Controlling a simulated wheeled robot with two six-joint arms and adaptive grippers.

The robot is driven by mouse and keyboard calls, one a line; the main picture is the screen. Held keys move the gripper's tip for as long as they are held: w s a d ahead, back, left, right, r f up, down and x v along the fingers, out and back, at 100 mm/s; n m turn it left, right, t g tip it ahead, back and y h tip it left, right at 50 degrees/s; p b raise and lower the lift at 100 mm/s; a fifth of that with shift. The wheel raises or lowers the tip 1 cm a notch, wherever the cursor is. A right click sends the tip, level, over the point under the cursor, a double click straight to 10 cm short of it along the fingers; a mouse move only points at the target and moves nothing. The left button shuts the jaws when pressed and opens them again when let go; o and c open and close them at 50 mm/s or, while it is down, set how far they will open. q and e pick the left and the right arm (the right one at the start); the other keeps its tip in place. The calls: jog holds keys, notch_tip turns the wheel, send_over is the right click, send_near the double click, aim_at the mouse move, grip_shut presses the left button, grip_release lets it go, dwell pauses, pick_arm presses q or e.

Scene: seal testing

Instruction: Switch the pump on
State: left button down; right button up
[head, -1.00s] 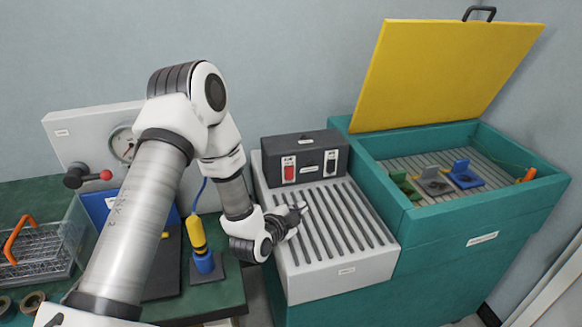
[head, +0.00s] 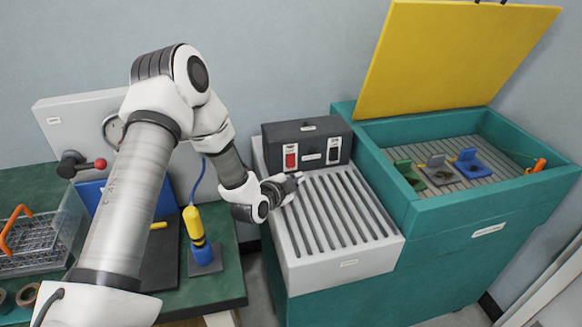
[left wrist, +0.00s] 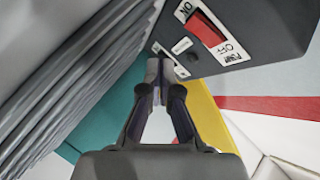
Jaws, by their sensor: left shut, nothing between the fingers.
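A dark grey switch box (head: 308,128) stands at the back of the slatted light-grey top. Its front carries a red rocker switch (head: 291,158) on the left and a black rocker switch (head: 334,150) on the right. In the left wrist view the red rocker (left wrist: 208,28) has ON and OFF labels at its ends; I cannot tell which end is pressed. My left gripper (head: 299,178) is shut and empty, low in front of the box, just below the red switch. Its fingertips (left wrist: 155,65) appear beside the box face, apart from the red rocker. My right gripper is not in view.
A teal tank (head: 455,200) with its yellow lid (head: 460,60) raised stands right, holding small coloured fixtures. A blue and yellow tool (head: 196,235), a wire basket (head: 40,235) and a gauge panel (head: 70,120) are left. The slatted top (head: 345,215) is otherwise clear.

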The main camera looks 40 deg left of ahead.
aim_at(291, 161)
pick_arm(q)
jog(key=shift+w+a+f, duration=0.15)
jog(key=shift+w+a, duration=0.4)
jog(key=shift+a, duration=0.05)
jog(key=shift+w+a+f, duration=0.15)
jog(key=shift+w+a, duration=0.35)
jog(key=shift+a, duration=0.05)
jog(key=shift+w+a, duration=0.1)
jog(key=shift+a, duration=0.1)
dwell(0.4)
jog(key=shift+w+a, duration=0.25)
jog(key=shift+a, duration=0.05)
jog(key=shift+w+a, duration=0.25)
dwell(0.7)
jog(key=shift+s+d, duration=0.1)
jog(key=shift+s+d+p, duration=0.45)
jog(key=shift+d+p, duration=0.05)
